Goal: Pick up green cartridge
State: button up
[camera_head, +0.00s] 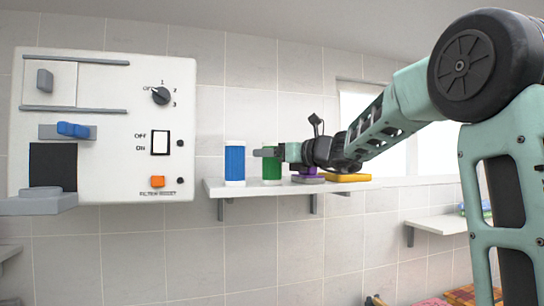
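The green cartridge (271,169) stands upright on a white wall shelf (215,188), right of a blue cartridge (235,164) with white ends. My gripper (266,152) reaches in from the right at the height of the green cartridge's upper part. One grey finger crosses in front of the cartridge and hides part of it. The other finger cannot be made out, so I cannot tell whether the gripper touches or holds the cartridge. The cartridge's base appears to rest on the shelf.
A purple item (305,175) and a yellow item (345,178) lie on the shelf under my wrist. A white control panel (110,165) with a dial, switch and orange button hangs at left. A lower shelf (440,223) is at right.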

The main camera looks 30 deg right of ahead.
jog(key=shift+w+a, duration=0.1)
jog(key=shift+w, duration=0.2)
jog(key=c, duration=1.1)
